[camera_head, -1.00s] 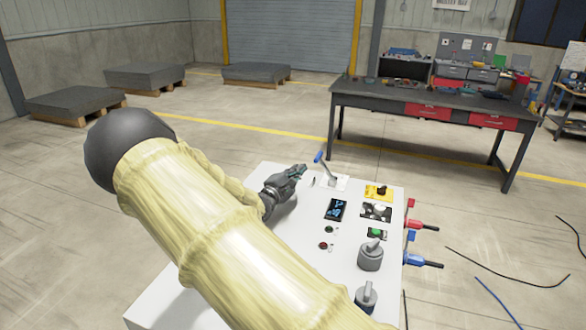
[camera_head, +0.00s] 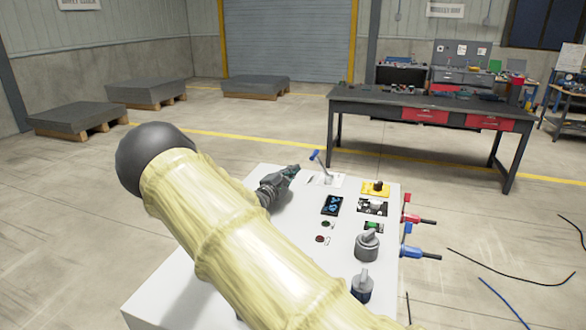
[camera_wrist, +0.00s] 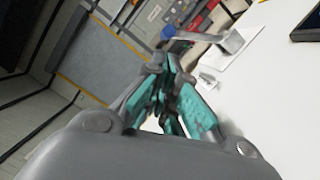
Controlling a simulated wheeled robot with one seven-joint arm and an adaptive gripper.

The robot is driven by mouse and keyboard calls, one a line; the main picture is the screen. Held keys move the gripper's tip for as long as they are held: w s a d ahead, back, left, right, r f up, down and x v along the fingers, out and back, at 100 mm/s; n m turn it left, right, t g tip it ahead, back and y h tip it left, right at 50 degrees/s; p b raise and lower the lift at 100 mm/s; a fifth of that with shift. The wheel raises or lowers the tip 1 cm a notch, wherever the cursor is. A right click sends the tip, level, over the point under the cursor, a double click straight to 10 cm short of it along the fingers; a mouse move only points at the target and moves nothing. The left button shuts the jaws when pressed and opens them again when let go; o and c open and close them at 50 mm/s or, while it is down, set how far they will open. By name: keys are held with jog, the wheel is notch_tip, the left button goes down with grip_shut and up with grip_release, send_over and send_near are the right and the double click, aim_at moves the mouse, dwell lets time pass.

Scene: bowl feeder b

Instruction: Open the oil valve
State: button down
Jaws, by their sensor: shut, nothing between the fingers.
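My gripper (camera_head: 292,172) is over the far left part of the white control box (camera_head: 290,262), left of a lever with a blue tip (camera_head: 315,156). Its teal fingers (camera_wrist: 177,108) are close together with nothing between them. In the wrist view the lever (camera_wrist: 200,36) stands beyond the fingertips, apart from them. Two valves project from the box's right side: one with a red body (camera_head: 413,219) and red handle, one with a blue body (camera_head: 413,252) and blue handle. No readable label shows which is for oil. My arm hides the box's left part.
The box top carries a dark screen (camera_head: 332,205), a yellow-based switch (camera_head: 376,188), small buttons and two grey knobs (camera_head: 367,246). A workbench (camera_head: 372,101) stands behind. Black and blue cables (camera_head: 500,300) lie on the floor at right. Pallets stand at far left.

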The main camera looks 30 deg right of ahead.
aim_at(321, 166)
jog(key=x, duration=0.3)
jog(key=p+x, duration=0.1)
jog(key=x, duration=0.2)
jog(key=p+x, duration=0.1)
jog(key=x, duration=0.1)
jog(key=shift+w+d+f, duration=0.25)
jog(key=shift+w+f, duration=0.05)
jog(key=shift+w, duration=0.15)
jog(key=shift+s+d+r, duration=0.1)
jog(key=shift+s+r, duration=0.05)
jog(key=shift+r, duration=0.05)
